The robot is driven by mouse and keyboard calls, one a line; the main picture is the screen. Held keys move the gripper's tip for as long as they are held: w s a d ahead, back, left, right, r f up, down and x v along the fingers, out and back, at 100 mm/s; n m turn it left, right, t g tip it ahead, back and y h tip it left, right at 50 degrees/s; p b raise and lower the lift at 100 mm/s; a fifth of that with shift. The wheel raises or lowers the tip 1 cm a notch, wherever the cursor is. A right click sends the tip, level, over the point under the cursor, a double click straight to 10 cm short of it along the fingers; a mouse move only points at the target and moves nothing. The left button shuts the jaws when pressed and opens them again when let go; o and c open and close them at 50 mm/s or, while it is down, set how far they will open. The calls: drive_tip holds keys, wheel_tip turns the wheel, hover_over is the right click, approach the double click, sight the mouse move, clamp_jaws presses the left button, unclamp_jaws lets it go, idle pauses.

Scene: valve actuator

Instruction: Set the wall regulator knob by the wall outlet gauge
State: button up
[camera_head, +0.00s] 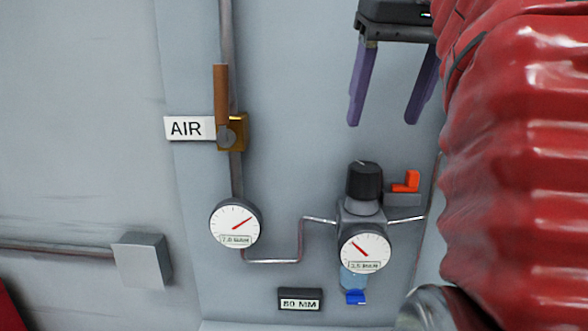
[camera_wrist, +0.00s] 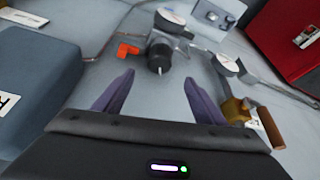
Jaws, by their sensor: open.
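The regulator knob (camera_head: 364,181) is a black cylinder on top of the grey regulator body on the wall. It also shows in the wrist view (camera_wrist: 160,58), ahead of the fingers. The outlet gauge (camera_head: 365,252) is a white dial with a red needle pointing up-left, on the regulator's front. My gripper (camera_head: 388,112) hangs above the knob in the head view, its two purple fingers spread and empty, apart from the knob. In the wrist view the fingers (camera_wrist: 155,98) stand either side of the knob's line, short of it.
A second gauge (camera_head: 235,222) hangs on the pipe at left, below an orange-handled valve (camera_head: 222,95) and an AIR sign (camera_head: 188,128). An orange-red lever (camera_head: 406,181) sits right beside the knob. A label plate (camera_head: 300,300) is below. A red box (camera_wrist: 285,40) shows in the wrist view.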

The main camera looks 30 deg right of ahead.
sight(367, 167)
drive_tip(key=shift+x, duration=6.75)
drive_tip(key=c, duration=1.1)
